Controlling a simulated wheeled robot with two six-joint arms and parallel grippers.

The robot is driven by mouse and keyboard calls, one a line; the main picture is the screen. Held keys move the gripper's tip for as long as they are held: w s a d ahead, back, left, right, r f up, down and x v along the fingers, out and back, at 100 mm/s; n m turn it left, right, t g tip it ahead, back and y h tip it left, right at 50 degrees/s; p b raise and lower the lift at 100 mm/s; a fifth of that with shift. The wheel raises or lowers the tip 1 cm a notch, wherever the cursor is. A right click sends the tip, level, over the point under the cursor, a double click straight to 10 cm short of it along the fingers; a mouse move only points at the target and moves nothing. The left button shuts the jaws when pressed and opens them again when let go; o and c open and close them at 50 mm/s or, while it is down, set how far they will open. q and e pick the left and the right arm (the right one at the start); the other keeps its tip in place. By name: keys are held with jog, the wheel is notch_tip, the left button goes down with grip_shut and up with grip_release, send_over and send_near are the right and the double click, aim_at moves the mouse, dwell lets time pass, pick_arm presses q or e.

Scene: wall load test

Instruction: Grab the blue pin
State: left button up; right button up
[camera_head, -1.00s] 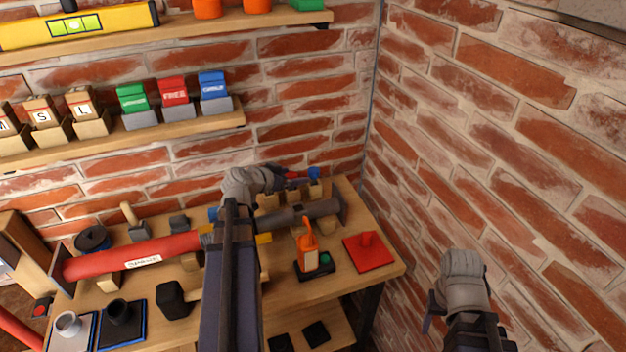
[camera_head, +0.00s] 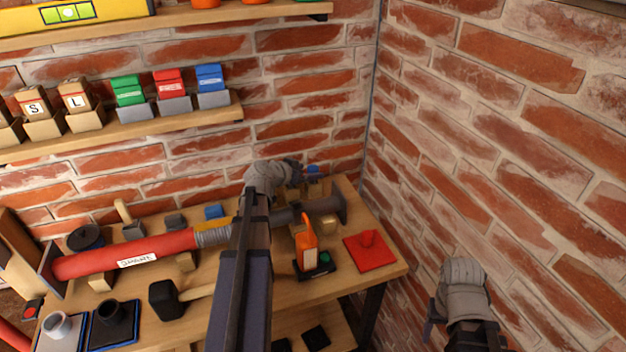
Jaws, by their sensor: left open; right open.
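A small blue piece (camera_head: 313,170), which looks like the blue pin, stands at the back of the workbench near the wall, over a light wooden block. My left gripper (camera_head: 298,175) is open just left of it, at about the same height in the picture. I cannot tell whether its fingers touch the piece. My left forearm and hand hide part of the bench's middle. Another blue piece (camera_head: 214,211) sits left of my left arm, partly seen. My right gripper (camera_head: 434,308) is open and empty at the lower right, off the bench by the right wall.
The workbench (camera_head: 385,272) holds a red tube (camera_head: 120,256) joined to a dark grey pipe (camera_head: 322,207), an orange bottle-like item (camera_head: 307,245), a red plate (camera_head: 368,251) and a black mallet (camera_head: 168,299). A shelf (camera_head: 160,129) with coloured boxes hangs above. Brick walls close the back and right.

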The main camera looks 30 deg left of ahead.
pick_arm(q)
jog(key=b+x, duration=0.1)
jog(key=x, duration=0.2)
jog(key=shift+w+f, duration=0.25)
jog(key=shift+w, duration=0.1)
jog(key=shift+s+r, duration=0.1)
jog(key=shift+c, duration=0.5)
grip_shut()
